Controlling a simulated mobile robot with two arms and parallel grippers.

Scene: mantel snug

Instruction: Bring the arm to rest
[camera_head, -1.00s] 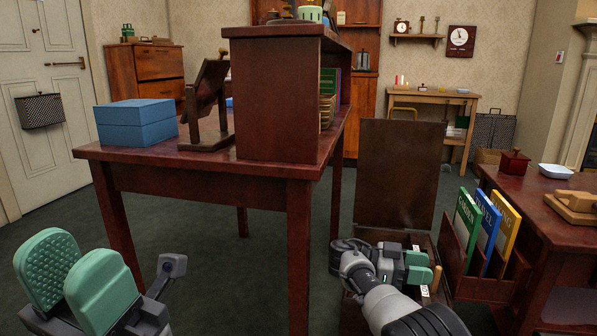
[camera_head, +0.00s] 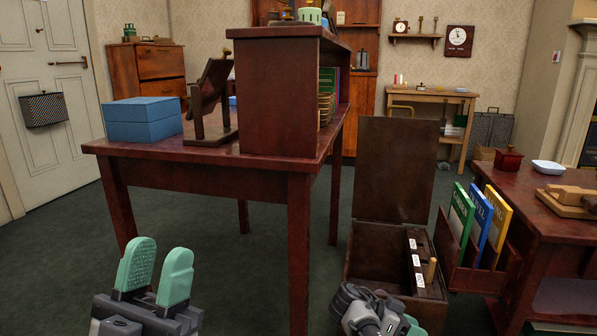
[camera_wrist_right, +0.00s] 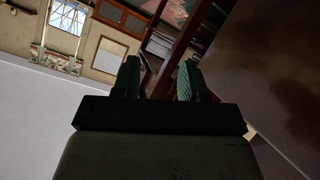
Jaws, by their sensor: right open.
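My left gripper (camera_head: 154,272) is at the lower left in the head view, with its two green fingers apart and nothing between them. It stands in front of the red-brown table, above the floor. My right gripper is low in the head view, mostly cut off by the bottom edge, in front of the open wooden chest (camera_head: 372,257). In the right wrist view, the right gripper (camera_wrist_right: 160,80) shows two green fingers apart with nothing between them.
The red-brown table (camera_head: 215,182) with a blue box (camera_head: 142,121) and a shelf unit (camera_head: 268,98) stands ahead. A rack of green, blue and yellow folders (camera_head: 480,225) hangs beside the right-hand table (camera_head: 530,205).

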